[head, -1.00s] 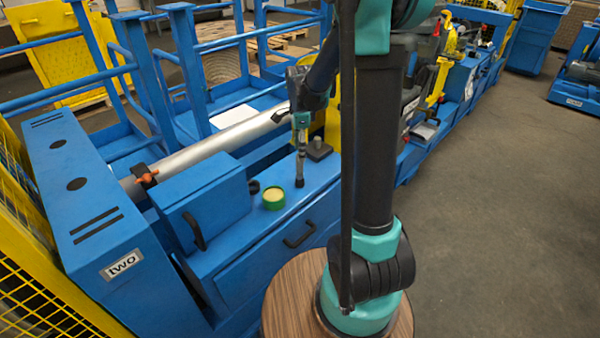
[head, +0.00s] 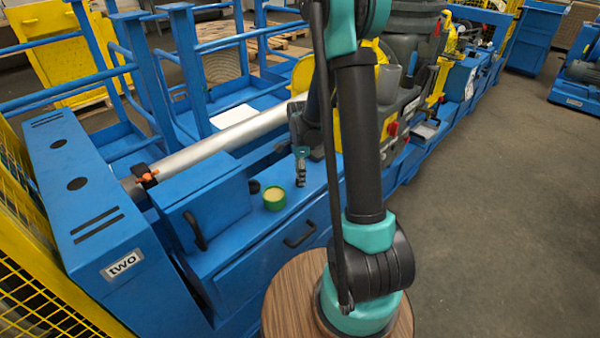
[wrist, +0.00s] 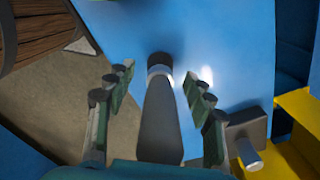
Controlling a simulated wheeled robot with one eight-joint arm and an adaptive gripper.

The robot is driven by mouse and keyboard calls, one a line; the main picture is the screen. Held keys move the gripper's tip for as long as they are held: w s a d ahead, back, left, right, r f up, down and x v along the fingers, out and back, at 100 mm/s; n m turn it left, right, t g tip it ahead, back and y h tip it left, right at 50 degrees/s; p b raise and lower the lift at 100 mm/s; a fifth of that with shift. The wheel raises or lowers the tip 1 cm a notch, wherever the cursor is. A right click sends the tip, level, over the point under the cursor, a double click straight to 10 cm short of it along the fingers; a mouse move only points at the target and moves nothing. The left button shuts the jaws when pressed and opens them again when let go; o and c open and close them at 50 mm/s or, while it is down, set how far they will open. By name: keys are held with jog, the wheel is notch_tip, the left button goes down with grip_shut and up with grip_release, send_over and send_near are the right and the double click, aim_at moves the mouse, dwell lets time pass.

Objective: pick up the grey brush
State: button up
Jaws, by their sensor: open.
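The grey brush (wrist: 159,118) shows in the wrist view as a long dark grey shape with a lighter band and a dark round end, over the blue bench top (wrist: 215,40). My gripper (wrist: 166,72) is open, with one finger on each side of the brush and a gap visible on both sides near the tips. In the head view my gripper (head: 300,176) is low over the blue bench, right of the green tin. The brush is mostly hidden by the gripper there, and its contact with the bench is hard to make out.
A green tin with a yellow top (head: 274,198) and a small dark cap (head: 254,187) stand left of my gripper. A grey block with a pin (wrist: 245,138) is close by the right finger. A silver pipe (head: 215,140) runs behind.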

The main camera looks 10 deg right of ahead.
jog(key=shift+f, duration=0.1)
grip_shut()
dwell(0.3)
